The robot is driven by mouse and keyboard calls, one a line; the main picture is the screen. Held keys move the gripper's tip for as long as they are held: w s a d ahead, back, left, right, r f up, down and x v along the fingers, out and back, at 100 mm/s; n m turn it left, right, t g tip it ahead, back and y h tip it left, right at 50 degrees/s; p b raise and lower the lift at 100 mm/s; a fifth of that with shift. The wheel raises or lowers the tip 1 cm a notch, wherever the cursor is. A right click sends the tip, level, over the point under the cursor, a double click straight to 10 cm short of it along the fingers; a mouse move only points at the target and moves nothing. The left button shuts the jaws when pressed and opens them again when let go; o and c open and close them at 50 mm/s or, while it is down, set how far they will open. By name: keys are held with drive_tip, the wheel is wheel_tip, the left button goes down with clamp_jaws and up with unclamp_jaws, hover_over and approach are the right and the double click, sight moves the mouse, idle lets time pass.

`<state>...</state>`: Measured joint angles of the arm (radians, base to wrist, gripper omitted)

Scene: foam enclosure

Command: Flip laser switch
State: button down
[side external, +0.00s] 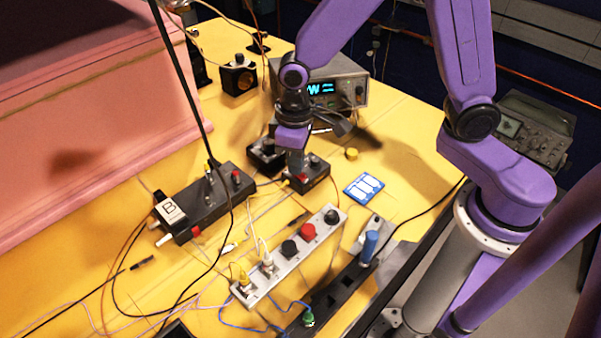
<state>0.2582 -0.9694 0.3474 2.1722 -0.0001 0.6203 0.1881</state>
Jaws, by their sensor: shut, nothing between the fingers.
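My gripper (297,168) points down and is shut with nothing in it. Its fingertips are at a small black box (318,181) with a red part on top, and they hide some of the box's top. I cannot tell whether they touch it. A larger dark box (207,208) with a white "B" label stands to the left, with a red knob and small levers on top. No part is clearly marked as the laser switch, and I cannot make out any switch position.
A silver strip (290,255) with red and black knobs and cables lies in front. A lit instrument (335,88) stands behind my gripper. A blue and white card (365,188) and a yellow cap (351,154) lie to the right. Loose cables cross the yellow table, and a pink foam enclosure (110,145) borders the left.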

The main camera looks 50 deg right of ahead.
drive_tip(key=shift+f, duration=0.15)
drive_tip(key=shift+r, duration=3.55)
drive_tip(key=s+d+r+n, duration=0.1)
drive_tip(key=s+d+n, duration=0.2)
drive_tip(key=s, duration=0.6)
drive_tip(key=s+d+r+n, duration=0.1)
drive_tip(key=s+d+n, duration=0.2)
drive_tip(key=s+d, duration=0.5)
drive_tip(key=s, duration=0.2)
drive_tip(key=shift+s+n, duration=0.3)
